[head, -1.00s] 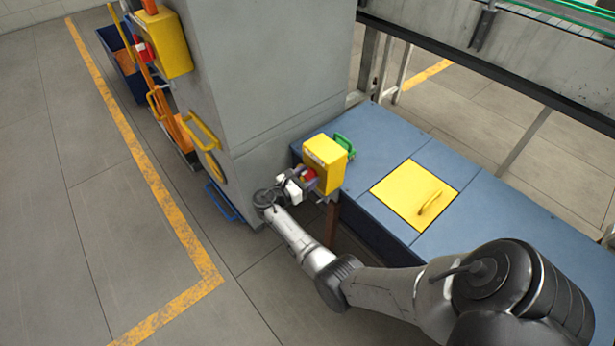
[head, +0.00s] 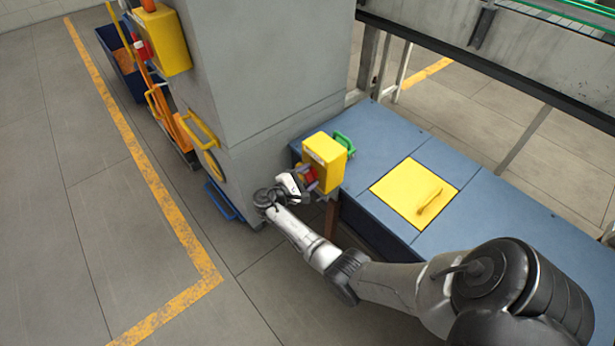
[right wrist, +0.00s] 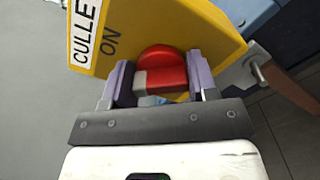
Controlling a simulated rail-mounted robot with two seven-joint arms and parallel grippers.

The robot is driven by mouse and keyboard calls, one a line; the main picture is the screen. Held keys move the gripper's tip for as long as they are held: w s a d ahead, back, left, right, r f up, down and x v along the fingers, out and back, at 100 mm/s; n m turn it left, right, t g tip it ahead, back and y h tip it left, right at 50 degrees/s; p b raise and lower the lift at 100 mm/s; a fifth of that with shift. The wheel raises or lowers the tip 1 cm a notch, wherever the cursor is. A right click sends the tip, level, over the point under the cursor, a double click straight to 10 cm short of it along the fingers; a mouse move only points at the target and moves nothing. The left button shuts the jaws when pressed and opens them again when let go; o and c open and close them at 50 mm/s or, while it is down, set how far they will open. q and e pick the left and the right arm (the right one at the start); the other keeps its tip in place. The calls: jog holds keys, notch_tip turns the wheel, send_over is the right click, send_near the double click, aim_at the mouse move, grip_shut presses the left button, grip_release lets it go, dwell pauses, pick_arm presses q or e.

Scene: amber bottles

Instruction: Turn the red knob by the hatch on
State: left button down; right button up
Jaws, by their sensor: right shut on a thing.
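The red knob (head: 308,174) sits on the front of a yellow box (head: 326,160) beside the blue bench. In the right wrist view the red knob (right wrist: 163,72) lies between the two fingers of my right gripper (right wrist: 160,88), which is shut on it. The yellow box (right wrist: 215,35) carries a label reading "CULLE" and the word "ON". My right gripper also shows in the head view (head: 305,183), reaching the box from the lower left. The hatch (head: 414,194) is a yellow panel with a handle, lying closed in the bench top. My left gripper is not in view.
The blue bench (head: 480,205) runs to the right, with a green handle (head: 344,143) behind the box. A grey pillar (head: 265,80) stands left of it. Another yellow box (head: 163,40) hangs on the pillar's far left. Open floor lies at left.

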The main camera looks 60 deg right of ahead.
jog(key=m+b, duration=0.1)
jog(key=m, duration=0.2)
jog(key=shift+f+m, duration=0.15)
jog(key=shift+m, duration=0.25)
jog(key=m+b, duration=0.1)
jog(key=m, duration=0.2)
jog(key=shift+m+b, duration=0.3)
jog(key=shift+m, duration=0.3)
jog(key=o, duration=0.9)
